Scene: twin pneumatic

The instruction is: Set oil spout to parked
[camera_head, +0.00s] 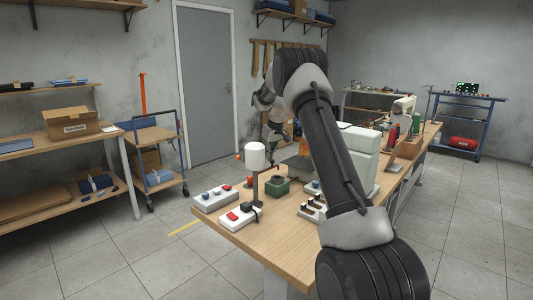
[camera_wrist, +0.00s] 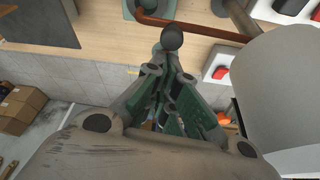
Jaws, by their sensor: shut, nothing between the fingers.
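A reddish-brown pipe (camera_wrist: 195,30), which looks like the oil spout, crosses the top of the wrist view. A dark round knob (camera_wrist: 172,38) shows by its left part; I cannot tell if they are joined. My gripper (camera_wrist: 167,78) is shut and empty, its tips just below the knob in the picture. Whether they touch is unclear. A white cylinder (camera_head: 255,155) on a stand rises from the workbench (camera_head: 230,240); a large pale body (camera_wrist: 290,85) at right in the wrist view may be the same. In the head view my gripper (camera_head: 277,133) is small, beyond the cylinder.
White boxes with red switches (camera_head: 213,198) (camera_head: 240,216) sit at the bench's near left corner. A green block (camera_head: 277,186) stands beside the cylinder's stand. A pale machine (camera_head: 360,150) stands behind my arm.

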